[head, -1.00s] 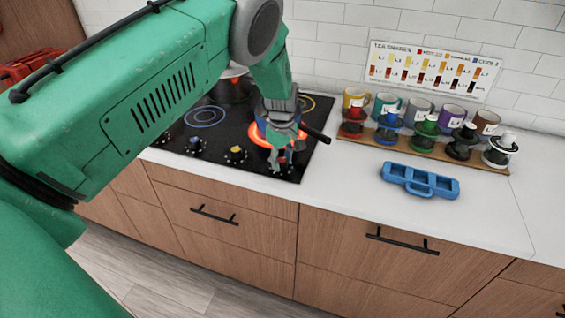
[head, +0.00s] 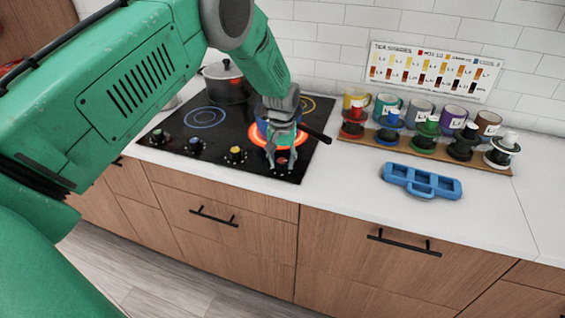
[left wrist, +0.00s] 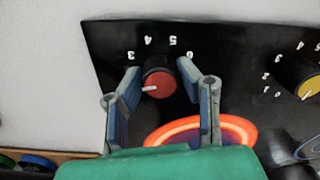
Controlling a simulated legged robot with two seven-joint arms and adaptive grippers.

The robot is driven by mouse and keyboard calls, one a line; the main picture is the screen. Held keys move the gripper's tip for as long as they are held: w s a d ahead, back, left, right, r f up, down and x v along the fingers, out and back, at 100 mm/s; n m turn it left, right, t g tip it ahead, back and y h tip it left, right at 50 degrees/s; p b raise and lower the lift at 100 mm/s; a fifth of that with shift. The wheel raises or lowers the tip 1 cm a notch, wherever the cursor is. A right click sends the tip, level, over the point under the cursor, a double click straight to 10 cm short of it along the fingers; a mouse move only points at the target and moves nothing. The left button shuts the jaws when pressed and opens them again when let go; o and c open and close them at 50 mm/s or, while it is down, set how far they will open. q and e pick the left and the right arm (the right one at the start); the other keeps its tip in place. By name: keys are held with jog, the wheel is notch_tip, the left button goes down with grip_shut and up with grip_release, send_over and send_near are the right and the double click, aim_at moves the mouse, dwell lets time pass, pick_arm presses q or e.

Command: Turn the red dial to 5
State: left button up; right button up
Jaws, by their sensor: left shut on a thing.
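The red dial (left wrist: 158,84) is at the front right of the black cooktop and also shows in the head view (head: 281,161). In the left wrist view its numerals appear upside down, with 3, 4 and 5 along the upper side. Its white mark points left and slightly down, below the 3; any numeral there is hidden by a finger. My left gripper (left wrist: 160,75) is shut on the red dial, one finger on each side; it also shows in the head view (head: 281,168). My right gripper is not in view.
A burner (head: 264,137) glows red behind the dial, with a blue pan (head: 262,127) over it, partly hidden. A yellow dial (head: 236,154) is to the left. A lidded pot (head: 226,82) stands behind.

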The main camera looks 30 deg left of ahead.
pick_arm(q)
jog(key=m, duration=0.7)
jog(key=shift+w+a+r, duration=0.1)
jog(key=shift+w+r, duration=0.1)
jog(key=shift+w, duration=0.05)
jog(key=m, duration=0.4)
jog(key=shift+b, duration=0.3)
jog(key=m, duration=0.3)
jog(key=shift+m, duration=0.3)
jog(key=m, duration=0.4)
jog(key=shift+m, duration=0.3)
jog(key=m, duration=0.4)
jog(key=shift+m+b, duration=0.3)
jog(key=shift+m, duration=0.1)
jog(key=o, duration=1.1)
jog(key=shift+o, duration=0.2)
jog(key=shift+f, duration=0.15)
